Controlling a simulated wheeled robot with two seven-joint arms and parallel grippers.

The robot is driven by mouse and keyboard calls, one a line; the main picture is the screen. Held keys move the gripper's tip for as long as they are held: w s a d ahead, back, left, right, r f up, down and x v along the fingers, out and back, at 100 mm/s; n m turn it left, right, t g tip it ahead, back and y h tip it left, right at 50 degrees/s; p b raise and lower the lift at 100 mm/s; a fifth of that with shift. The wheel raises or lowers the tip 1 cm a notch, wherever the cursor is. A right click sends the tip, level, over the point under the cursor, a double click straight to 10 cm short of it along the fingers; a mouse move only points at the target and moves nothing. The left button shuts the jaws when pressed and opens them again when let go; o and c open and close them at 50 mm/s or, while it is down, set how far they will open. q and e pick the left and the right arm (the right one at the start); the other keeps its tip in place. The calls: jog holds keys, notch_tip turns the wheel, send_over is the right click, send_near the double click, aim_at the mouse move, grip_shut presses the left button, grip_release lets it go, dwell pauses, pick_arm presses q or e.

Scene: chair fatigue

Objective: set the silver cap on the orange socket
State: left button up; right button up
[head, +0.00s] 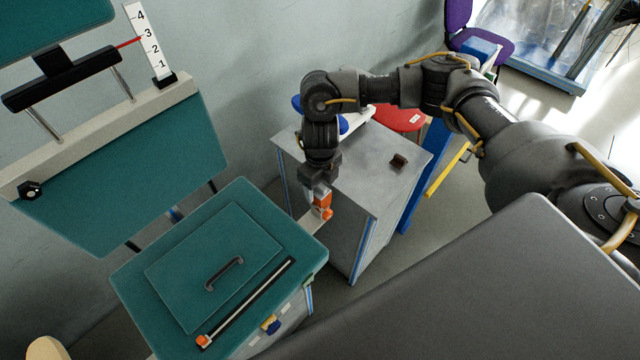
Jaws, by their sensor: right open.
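My right gripper (320,207) points down beside the far right corner of the teal seat, in front of the grey cabinet. It is open. An orange piece shows right at its fingertips; I cannot tell whether it is part of the gripper or a separate thing. A small orange block (203,341) sits at the near end of a black rod on the teal seat, and it may be the orange socket. I cannot make out the silver cap for certain; it may be hidden by the gripper. My left gripper is out of view.
The teal seat (170,310) carries a black handle (224,273). A grey cabinet (375,185) stands behind my right gripper, with a small dark block (399,161) on top. A teal backrest (150,180) and numbered scale (148,40) stand at the left.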

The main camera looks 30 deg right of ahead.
aim_at(320, 186)
notch_tip(320, 186, up, 11)
dwell(0.4)
jog(key=shift+f, duration=0.15)
dwell(0.5)
